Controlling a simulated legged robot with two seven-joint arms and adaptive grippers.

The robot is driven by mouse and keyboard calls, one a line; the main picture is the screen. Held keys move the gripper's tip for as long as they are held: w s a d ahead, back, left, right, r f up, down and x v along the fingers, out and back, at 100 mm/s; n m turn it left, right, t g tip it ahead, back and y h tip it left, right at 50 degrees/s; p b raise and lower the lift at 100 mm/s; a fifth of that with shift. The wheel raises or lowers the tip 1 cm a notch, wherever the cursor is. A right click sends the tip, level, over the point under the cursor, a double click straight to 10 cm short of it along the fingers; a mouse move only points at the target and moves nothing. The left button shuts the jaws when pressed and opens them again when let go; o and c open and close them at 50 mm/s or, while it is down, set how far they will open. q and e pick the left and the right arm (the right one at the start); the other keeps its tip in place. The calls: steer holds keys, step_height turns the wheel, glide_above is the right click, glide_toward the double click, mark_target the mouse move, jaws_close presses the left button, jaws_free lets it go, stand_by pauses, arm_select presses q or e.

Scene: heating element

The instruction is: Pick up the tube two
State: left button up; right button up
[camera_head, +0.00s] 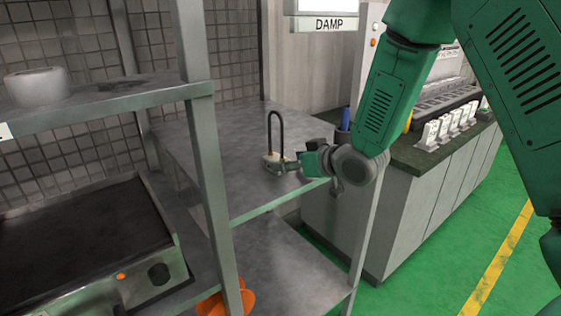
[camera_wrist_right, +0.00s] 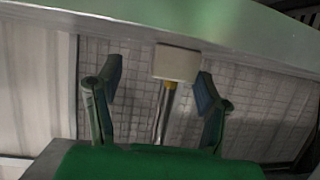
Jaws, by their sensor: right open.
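A dark U-shaped tube (camera_head: 275,128) stands upright on the metal shelf in the head view, with a pale base at its foot. My right gripper (camera_head: 284,164) is low beside that base, coming from the right; its fingers partly hide the base. In the right wrist view, my right gripper (camera_wrist_right: 158,84) is open, with one finger on each side of a shiny metal tube (camera_wrist_right: 164,108) that has a yellow ring and a cream block (camera_wrist_right: 177,63) at its end. The fingers look apart from the tube. My left gripper is not in view.
The metal shelf (camera_head: 205,150) has bare room around the tube. A grey post (camera_head: 207,150) stands left of it. A dark-topped counter (camera_head: 420,160) with white devices (camera_head: 432,133) is at the right. A white round object (camera_head: 36,87) sits on the upper left shelf.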

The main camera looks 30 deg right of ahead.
mark_target(279, 158)
steer(key=w+a, duration=0.2)
steer(key=w, duration=0.1)
steer(key=shift+a+f, duration=0.1)
steer(key=shift+f, duration=0.3)
steer(key=shift+a+r, duration=0.15)
steer(key=shift+a, duration=0.15)
steer(key=shift+s+d, duration=0.1)
steer(key=shift+d, duration=0.3)
steer(key=c, duration=1)
steer(key=shift+d+f, duration=0.2)
steer(key=shift+d, duration=0.1)
steer(key=c, duration=0.4)
steer(key=shift+d+f, duration=0.1)
steer(key=shift+d, duration=0.1)
steer(key=shift+a, duration=0.1)
